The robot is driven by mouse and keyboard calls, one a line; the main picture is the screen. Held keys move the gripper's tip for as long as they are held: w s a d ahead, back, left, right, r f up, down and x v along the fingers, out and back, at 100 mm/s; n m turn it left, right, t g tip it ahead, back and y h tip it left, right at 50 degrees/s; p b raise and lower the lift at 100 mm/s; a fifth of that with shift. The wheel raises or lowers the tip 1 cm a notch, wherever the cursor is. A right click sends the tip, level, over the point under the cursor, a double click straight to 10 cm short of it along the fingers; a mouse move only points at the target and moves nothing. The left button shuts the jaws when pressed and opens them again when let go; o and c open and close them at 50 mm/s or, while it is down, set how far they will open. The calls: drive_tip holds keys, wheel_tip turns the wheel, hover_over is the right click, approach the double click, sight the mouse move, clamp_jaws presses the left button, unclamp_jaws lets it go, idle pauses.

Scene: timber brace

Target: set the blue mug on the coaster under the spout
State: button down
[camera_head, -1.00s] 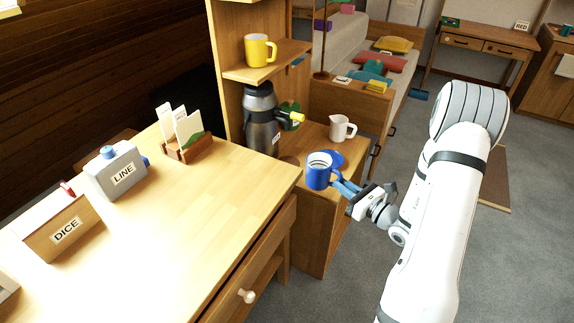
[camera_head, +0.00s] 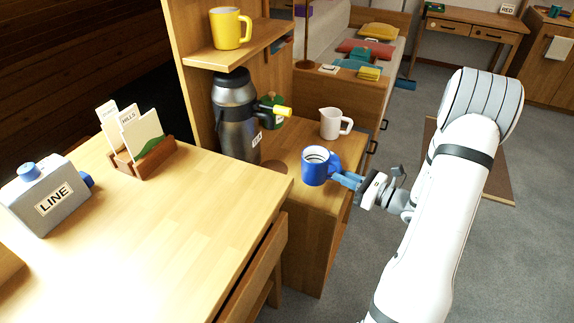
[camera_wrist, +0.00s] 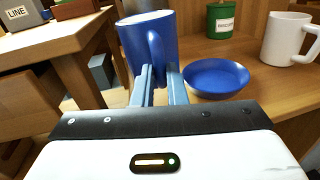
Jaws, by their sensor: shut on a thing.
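The blue mug (camera_head: 316,168) is upright, its handle facing my gripper. My gripper (camera_head: 345,180) is shut on the handle. In the wrist view the mug (camera_wrist: 140,45) stands ahead of my gripper (camera_wrist: 158,78), with the fingers at its handle. The mug appears in front of the small wooden cabinet top; I cannot tell its height above it. A dark brown round coaster (camera_head: 274,167) shows below the spout, partly hidden by the desk edge.
A white jug (camera_head: 331,124) stands behind the mug. A blue dish (camera_wrist: 216,78) and a green pot (camera_wrist: 221,20) are on the right in the wrist view. The desk (camera_head: 190,215) edge lies left of the mug. A shelf with a yellow mug (camera_head: 230,28) hangs above the flask.

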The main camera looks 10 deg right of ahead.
drive_tip(key=b+x, duration=0.1)
drive_tip(key=x, duration=1.4)
drive_tip(key=shift+w+a, duration=0.1)
drive_tip(key=shift+f+b, duration=0.8)
drive_tip(key=shift+f, duration=1.05)
drive_tip(key=shift+r, duration=0.1)
drive_tip(key=shift+f+b, duration=0.5)
drive_tip(key=shift+f, duration=0.15)
drive_tip(key=c, duration=1.5)
unclamp_jaws()
drive_tip(key=shift+f, duration=0.15)
drive_tip(key=shift+o, duration=0.2)
drive_tip(key=shift+a, duration=0.1)
